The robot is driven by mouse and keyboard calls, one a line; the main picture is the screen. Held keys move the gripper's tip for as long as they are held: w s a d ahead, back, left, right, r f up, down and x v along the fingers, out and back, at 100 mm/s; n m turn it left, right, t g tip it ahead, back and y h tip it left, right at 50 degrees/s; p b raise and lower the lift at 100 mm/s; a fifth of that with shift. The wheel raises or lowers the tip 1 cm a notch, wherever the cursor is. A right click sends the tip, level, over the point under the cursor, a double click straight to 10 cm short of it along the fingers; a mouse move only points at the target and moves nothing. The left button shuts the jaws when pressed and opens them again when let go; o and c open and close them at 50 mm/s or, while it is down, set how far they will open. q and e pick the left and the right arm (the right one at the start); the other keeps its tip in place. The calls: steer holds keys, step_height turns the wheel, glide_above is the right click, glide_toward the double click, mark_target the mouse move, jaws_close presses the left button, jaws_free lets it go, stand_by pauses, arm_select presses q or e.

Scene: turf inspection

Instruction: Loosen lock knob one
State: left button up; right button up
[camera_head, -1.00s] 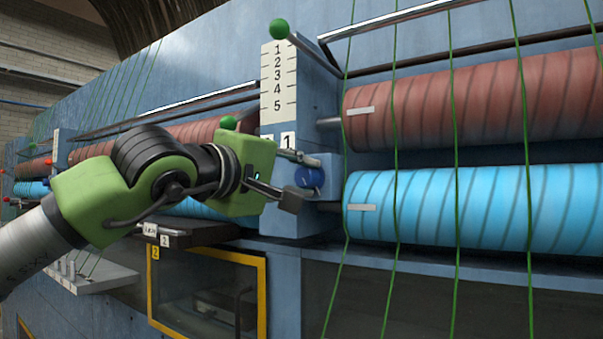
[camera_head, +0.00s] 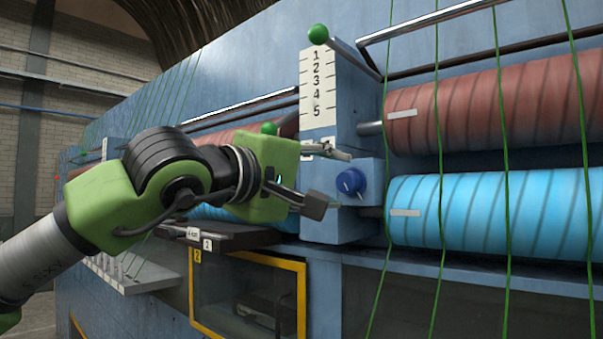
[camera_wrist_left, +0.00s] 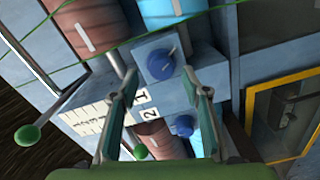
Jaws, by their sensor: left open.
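A round blue knob (camera_head: 350,182) with a pale pointer mark sits on the blue machine's post, below the white 1–5 scale (camera_head: 317,85) and a small number tag. My left gripper (camera_head: 325,178) is open, just left of the knob in the head view, its fingers pointing towards the post. In the left wrist view the knob (camera_wrist_left: 160,65) lies ahead of and between the open fingers (camera_wrist_left: 160,88); I see no contact. A second blue knob (camera_wrist_left: 183,125) shows farther off, near a tag marked 2. My right gripper is not in view.
A red-brown roller (camera_head: 490,105) and a light blue roller (camera_head: 480,210) lie right of the post, with green strands in front. A green ball-ended lever (camera_head: 318,34) tops the scale. A yellow-framed window (camera_head: 192,290) and dark ledge (camera_head: 215,236) are below my gripper.

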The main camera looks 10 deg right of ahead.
arm_select(q)
steer(key=v, duration=0.8)
steer(key=shift+s+a, duration=0.2)
steer(key=shift+a, duration=0.15)
steer(key=shift+r, duration=0.1)
